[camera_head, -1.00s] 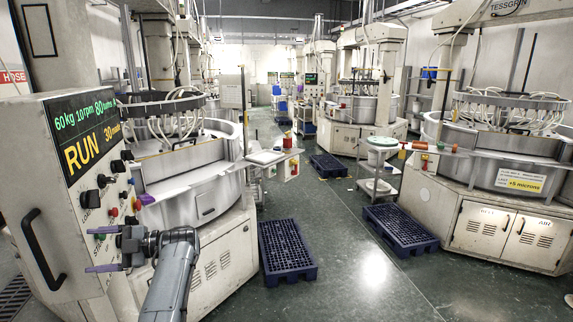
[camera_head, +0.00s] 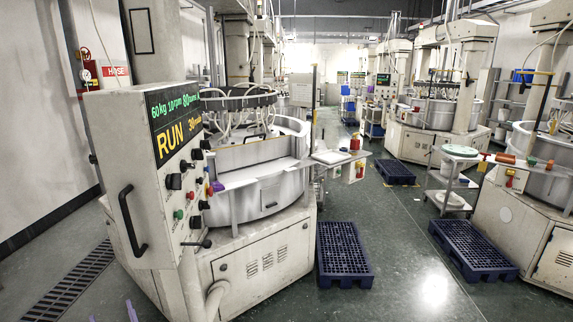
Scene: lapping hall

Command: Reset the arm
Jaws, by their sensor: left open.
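My left gripper (camera_head: 112,314) shows only as two purple fingertips at the bottom edge, left of centre. The tips are apart, with nothing visible between them; the rest of the gripper and its arm are below the picture. The fingertips are below the control box (camera_head: 138,150) and apart from it. The box has a lit display reading RUN (camera_head: 172,137), several coloured knobs and buttons, a black lever (camera_head: 197,244) and a black handle (camera_head: 131,220). My right gripper is not in view.
A lapping machine (camera_head: 262,200) stands behind the box. A blue pallet (camera_head: 342,252) lies beside it, and another pallet (camera_head: 472,248) lies farther right. A floor grate (camera_head: 70,280) runs along the left. The green floor (camera_head: 400,285) between the pallets is clear.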

